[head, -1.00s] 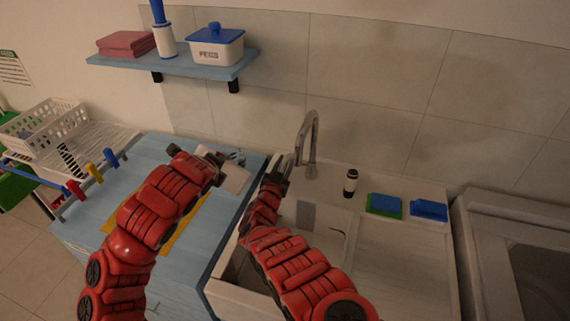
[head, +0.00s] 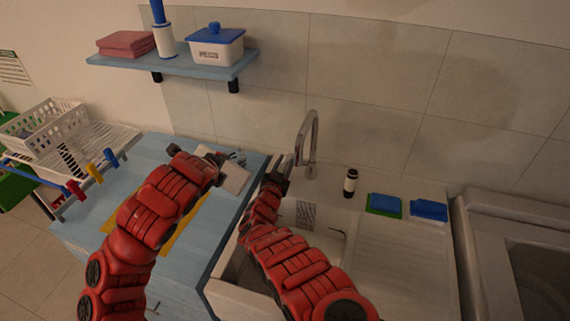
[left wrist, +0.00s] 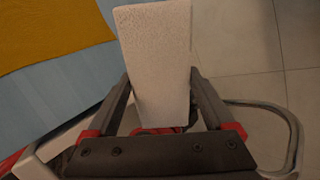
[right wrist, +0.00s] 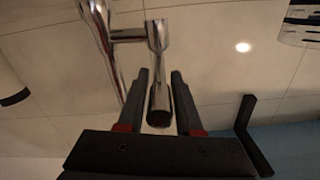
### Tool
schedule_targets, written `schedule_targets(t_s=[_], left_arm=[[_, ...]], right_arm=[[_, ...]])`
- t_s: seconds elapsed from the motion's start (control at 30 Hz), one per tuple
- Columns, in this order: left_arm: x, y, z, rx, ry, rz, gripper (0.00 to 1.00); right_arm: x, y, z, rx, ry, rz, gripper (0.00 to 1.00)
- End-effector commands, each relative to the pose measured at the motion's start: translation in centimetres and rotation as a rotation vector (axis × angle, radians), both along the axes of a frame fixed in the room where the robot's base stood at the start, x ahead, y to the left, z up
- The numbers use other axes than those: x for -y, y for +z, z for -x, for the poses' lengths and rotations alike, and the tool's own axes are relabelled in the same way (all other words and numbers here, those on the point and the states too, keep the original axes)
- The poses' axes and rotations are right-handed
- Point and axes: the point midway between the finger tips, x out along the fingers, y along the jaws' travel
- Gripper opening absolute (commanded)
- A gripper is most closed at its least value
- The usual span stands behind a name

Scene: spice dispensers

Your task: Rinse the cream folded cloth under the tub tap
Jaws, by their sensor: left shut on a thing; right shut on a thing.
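The cream folded cloth (head: 236,180) is in my left gripper (head: 214,162), over the blue counter beside the sink. In the left wrist view the cloth (left wrist: 158,60) sits between the two fingers (left wrist: 160,105). The chrome tap (head: 313,130) arches at the back of the white tub (head: 228,295). My right gripper (head: 284,168) is at the tap, left of its spout. In the right wrist view its fingers (right wrist: 160,85) close around a short chrome tap part (right wrist: 157,65), apparently the handle. My right arm hides part of the tub. I cannot make out a stream of water.
A dark-capped bottle (head: 350,183) and blue-and-green sponges (head: 384,204) stand on the ledge right of the tap. A shelf (head: 170,65) with a pink cloth and a white box is above. A dish rack (head: 85,140) is at the left.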

Motion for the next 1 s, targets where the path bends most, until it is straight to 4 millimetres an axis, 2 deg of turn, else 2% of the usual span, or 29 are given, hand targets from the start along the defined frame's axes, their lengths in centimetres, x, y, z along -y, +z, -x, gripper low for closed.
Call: schedule_targets(t_s=[0.6,0.63,0.77,1.0], left_arm=[[0.01,0.24,-0.01,0.001,0.0,0.0,0.27],[0.01,0.24,-0.01,0.001,0.0,0.0,0.27],[0.0,0.23,0.0,0.0,0.0,0.0,0.27],[0.0,0.23,0.0,0.0,0.0,0.0,0.27]], right_arm=[[0.0,0.49,-0.13,-0.074,0.002,-0.023,0.0],[0.01,0.47,-0.12,-0.073,0.001,-0.023,0.4],[0.02,0.5,-0.13,-0.073,0.001,-0.024,0.63],[0.05,0.52,-0.15,-0.073,0.001,-0.024,0.64]])
